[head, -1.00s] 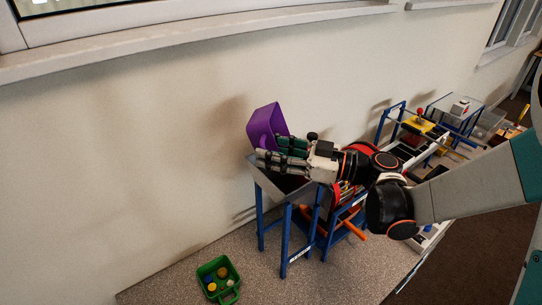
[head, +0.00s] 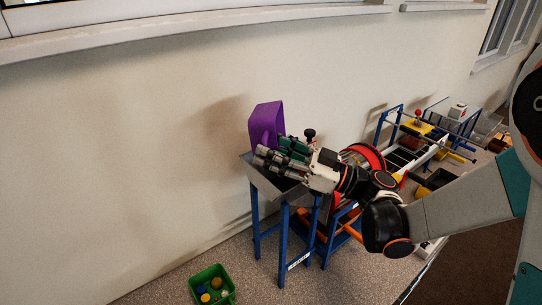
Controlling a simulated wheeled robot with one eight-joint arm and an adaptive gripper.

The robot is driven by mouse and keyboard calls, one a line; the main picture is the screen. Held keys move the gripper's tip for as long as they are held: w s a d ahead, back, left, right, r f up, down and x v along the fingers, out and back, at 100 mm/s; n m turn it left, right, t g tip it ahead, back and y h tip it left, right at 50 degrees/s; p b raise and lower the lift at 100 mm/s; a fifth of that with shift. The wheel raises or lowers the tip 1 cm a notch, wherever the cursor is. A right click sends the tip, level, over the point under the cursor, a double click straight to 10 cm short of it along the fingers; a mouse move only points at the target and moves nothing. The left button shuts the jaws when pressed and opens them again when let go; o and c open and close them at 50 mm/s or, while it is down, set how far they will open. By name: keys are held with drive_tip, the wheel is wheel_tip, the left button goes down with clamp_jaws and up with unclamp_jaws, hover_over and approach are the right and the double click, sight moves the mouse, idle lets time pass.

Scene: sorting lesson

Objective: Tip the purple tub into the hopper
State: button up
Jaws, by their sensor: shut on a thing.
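The purple tub (head: 266,121) is held tilted on its side above the hopper, near the wall. My gripper (head: 268,153) is shut on the tub at its lower right side. The hopper (head: 262,177) is a grey metal tray on blue legs, directly below the tub and my gripper. The inside of the tub and most of the hopper's inside are hidden, so I cannot tell what either holds.
A green tub (head: 212,286) with several small coloured things stands on the speckled surface at the lower left. A red-rimmed drum (head: 372,154) stands right of the hopper. Blue frames with a yellow part (head: 419,125) stand further back right. The wall is close behind the hopper.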

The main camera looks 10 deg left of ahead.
drive_tip(key=shift+d+f+y+b, duration=0.2)
drive_tip(key=shift+y+b, duration=0.3)
drive_tip(key=shift+b, duration=0.45)
